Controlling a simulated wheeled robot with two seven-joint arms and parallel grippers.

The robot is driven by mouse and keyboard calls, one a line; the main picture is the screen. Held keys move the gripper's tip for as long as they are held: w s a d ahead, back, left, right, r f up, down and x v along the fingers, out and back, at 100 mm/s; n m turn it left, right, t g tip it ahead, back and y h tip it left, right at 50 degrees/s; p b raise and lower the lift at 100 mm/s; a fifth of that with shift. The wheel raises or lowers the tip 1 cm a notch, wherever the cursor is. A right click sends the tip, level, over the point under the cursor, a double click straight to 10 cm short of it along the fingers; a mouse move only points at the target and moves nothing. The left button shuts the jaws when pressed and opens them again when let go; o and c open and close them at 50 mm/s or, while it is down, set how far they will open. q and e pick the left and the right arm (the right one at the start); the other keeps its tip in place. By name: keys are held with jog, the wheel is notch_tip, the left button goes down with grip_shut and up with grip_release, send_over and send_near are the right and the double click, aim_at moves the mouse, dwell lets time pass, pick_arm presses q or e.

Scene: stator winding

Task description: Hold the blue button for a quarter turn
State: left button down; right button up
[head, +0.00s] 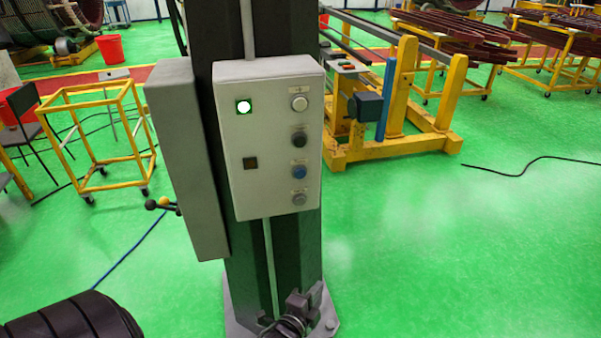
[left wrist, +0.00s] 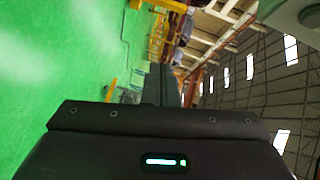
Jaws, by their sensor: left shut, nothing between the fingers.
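The blue button (head: 299,171) is on the front of a light grey control box (head: 270,195) on a dark column, in the head view. It is third from the top in the right-hand row of buttons, and nothing covers it. My left gripper shows in the left wrist view (left wrist: 166,84), with its narrow fingers together and nothing seen between them. Its black housing fills the bottom of that view. In the head view no fingers are at the button. The blue button cannot be made out in the left wrist view. My right gripper is in neither view.
A white button (head: 299,103) and a black button (head: 299,139) are above the blue one, a grey button (head: 299,198) below. A grey cabinet (head: 187,160) stands left of the box. The space before the box looks clear.

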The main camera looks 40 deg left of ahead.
aim_at(300, 173)
pick_arm(q)
notch_tip(300, 173, up, 26)
jog(key=a+m+t+y, duration=0.2)
jog(key=m+t, duration=0.3)
jog(key=t, duration=0.1)
jog(key=shift+w+a+y+p, duration=0.3)
jog(key=shift+w+a+p, duration=0.05)
jog(key=shift+a+p, duration=0.05)
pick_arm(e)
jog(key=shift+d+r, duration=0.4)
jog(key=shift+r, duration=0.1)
pick_arm(q)
jog(key=shift+a, duration=0.1)
jog(key=shift+w+a+f+b, duration=0.1)
jog(key=shift+w+a+b, duration=0.5)
jog(key=shift+w+a, duration=0.95)
jog(key=shift+w+a+b, duration=0.6)
jog(key=shift+w+a, duration=0.7)
jog(key=shift+a, duration=0.4)
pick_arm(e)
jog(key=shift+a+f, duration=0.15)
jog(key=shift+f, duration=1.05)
pick_arm(q)
jog(key=shift+w+a, duration=0.3)
